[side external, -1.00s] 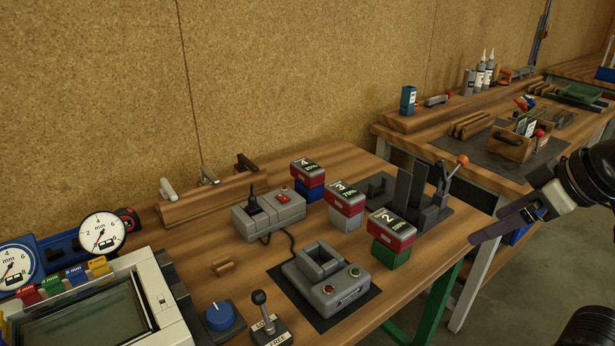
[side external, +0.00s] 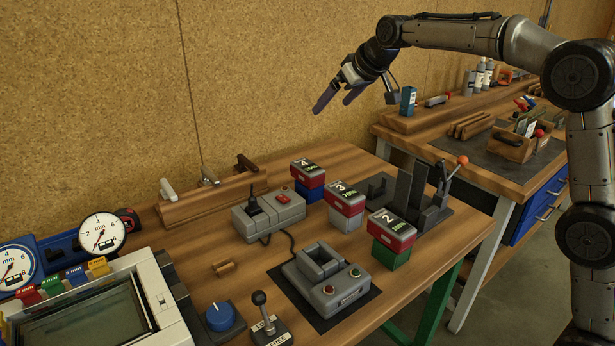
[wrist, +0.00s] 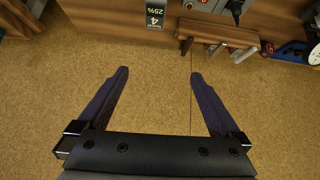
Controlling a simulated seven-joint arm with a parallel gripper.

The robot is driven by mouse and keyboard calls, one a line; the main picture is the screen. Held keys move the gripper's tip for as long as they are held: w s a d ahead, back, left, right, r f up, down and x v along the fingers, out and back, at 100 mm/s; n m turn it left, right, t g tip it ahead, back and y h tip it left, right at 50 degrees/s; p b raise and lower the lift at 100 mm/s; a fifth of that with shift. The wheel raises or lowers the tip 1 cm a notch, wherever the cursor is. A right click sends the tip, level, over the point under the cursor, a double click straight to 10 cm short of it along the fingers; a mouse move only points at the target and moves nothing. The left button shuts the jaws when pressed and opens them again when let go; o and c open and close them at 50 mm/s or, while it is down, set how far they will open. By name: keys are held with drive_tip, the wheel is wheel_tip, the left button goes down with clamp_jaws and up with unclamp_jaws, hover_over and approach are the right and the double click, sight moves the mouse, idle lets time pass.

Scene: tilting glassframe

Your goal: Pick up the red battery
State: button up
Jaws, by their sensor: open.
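Several batteries with red sides and dark numbered tops stand on coloured blocks on the bench. Battery 4, marked 25% (side external: 309,181), is on a blue block at the back. Battery 3, marked 70% (side external: 346,206), is on a grey block in the middle. Battery 2 (side external: 392,241) is on a green block nearest the front. My gripper (side external: 337,102) is open and empty, high above the bench near the wall. In the wrist view its fingers (wrist: 156,74) frame bare wall, with the dark label of battery 4 (wrist: 156,14) at the top edge.
A grey charger with an empty socket (side external: 330,284) sits in front of the batteries. A grey switch box (side external: 268,216) stands left of battery 4. A dark bracket with an orange-knobbed lever (side external: 450,180) stands at the right. The air around my gripper is clear.

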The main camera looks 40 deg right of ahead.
drive_tip(key=s+d+f+x, duration=0.1)
drive_tip(key=x, duration=0.7)
drive_tip(key=g, duration=0.2)
approach(307, 165)
drive_tip(key=x, duration=0.3)
drive_tip(key=s+x, duration=0.1)
drive_tip(key=shift+w+a+f, duration=0.2)
drive_tip(key=shift+w+f, duration=0.05)
drive_tip(key=shift+f, duration=0.4)
drive_tip(key=shift+x, duration=3)
drive_tip(key=shift+w+d+r, duration=0.1)
drive_tip(key=shift+w+d, duration=0.05)
drive_tip(key=c, duration=1.5)
drive_tip(key=shift+r, duration=0.5)
drive_tip(key=shift+c, duration=0.3)
wheel_tip(307, 165, up, 9)
drive_tip(key=shift+r, duration=0.1)
